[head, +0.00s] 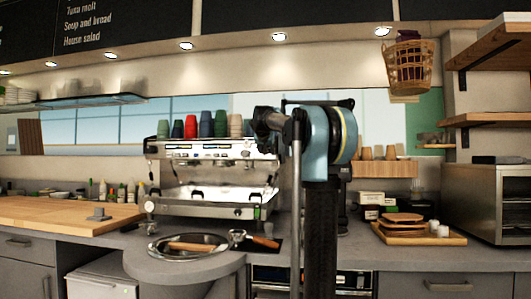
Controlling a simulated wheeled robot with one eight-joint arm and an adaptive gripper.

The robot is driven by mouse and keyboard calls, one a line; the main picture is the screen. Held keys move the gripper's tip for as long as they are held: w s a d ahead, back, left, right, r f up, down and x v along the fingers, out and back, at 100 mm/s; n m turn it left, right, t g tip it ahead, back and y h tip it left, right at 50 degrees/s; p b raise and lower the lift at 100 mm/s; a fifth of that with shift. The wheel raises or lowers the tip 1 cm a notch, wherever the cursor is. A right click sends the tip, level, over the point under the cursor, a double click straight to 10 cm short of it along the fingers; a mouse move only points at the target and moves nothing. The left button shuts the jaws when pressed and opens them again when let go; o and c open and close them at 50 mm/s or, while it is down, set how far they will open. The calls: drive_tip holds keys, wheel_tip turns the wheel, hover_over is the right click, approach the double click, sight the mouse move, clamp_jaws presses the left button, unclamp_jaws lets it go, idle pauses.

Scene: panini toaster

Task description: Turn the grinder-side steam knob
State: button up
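The silver espresso machine (215,180) stands on the back counter, left of my arm, with a row of coloured cups on top. Its right end is partly behind my arm. I cannot make out the grinder-side steam knob; it is too small or hidden. A dark upright shape (343,205) just right of my arm may be the grinder, mostly covered. My arm rises in the middle of the view. A dark part of it (267,130) overlaps the machine's upper right corner; I cannot make out gripper fingers or anything held.
A rounded grey counter end (185,268) carries a round metal tray (165,252) and a wooden-handled portafilter (262,241). A wooden worktop (60,214) lies left. At right are a wooden tray (452,240), a toaster oven (485,200), shelves and a hanging basket (408,68).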

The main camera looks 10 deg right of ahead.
drive_tip(key=n+h, duration=0.2)
drive_tip(key=n, duration=0.1)
drive_tip(key=n+h, duration=0.2)
drive_tip(key=n, duration=0.1)
drive_tip(key=a+n+h, duration=0.1)
drive_tip(key=n+h, duration=0.1)
drive_tip(key=n, duration=0.1)
drive_tip(key=shift+w+f+g, duration=0.15)
drive_tip(key=shift+f+g, duration=0.05)
drive_tip(key=shift+g, duration=0.2)
idle(0.4)
drive_tip(key=shift+n, duration=0.3)
drive_tip(key=o, duration=1.1)
drive_tip(key=shift+h, duration=0.3)
drive_tip(key=shift+c, duration=0.2)
drive_tip(key=v, duration=1.1)
drive_tip(key=shift+s+a, duration=0.2)
drive_tip(key=shift+s, duration=0.15)
